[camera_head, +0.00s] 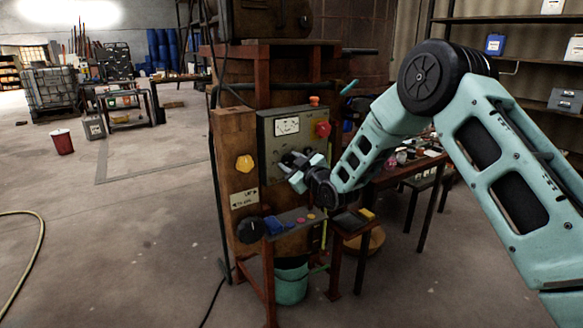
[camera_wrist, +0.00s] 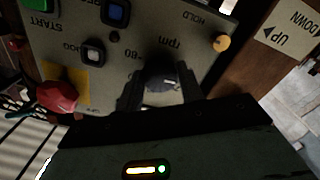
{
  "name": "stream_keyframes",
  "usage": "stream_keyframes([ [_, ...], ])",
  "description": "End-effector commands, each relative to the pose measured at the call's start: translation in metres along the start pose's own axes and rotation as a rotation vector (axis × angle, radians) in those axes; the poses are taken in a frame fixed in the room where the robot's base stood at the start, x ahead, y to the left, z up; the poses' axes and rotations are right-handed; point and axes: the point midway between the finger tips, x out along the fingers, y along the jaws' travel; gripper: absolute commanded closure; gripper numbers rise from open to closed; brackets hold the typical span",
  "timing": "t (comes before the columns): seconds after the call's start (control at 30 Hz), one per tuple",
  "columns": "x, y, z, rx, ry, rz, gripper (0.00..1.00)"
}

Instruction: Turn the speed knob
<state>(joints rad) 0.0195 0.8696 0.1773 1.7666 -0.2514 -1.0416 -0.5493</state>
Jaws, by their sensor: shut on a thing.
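In the head view my gripper (camera_head: 290,166) reaches from the right to the lower part of the same panel (camera_head: 267,150). The knob itself cannot be made out clearly there.
A ledge (camera_head: 290,222) juts out below.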

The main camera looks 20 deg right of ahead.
Motion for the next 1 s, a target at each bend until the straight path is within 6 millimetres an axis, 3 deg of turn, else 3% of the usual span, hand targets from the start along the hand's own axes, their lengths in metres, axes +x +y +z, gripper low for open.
stream_keyframes([
  [0.6,-0.0004,-0.0018,0.0040,0.516,0.000,0.001,0.85],
  [1.0,-0.0003,-0.0012,0.0018,0.726,-0.001,0.000,0.85],
])
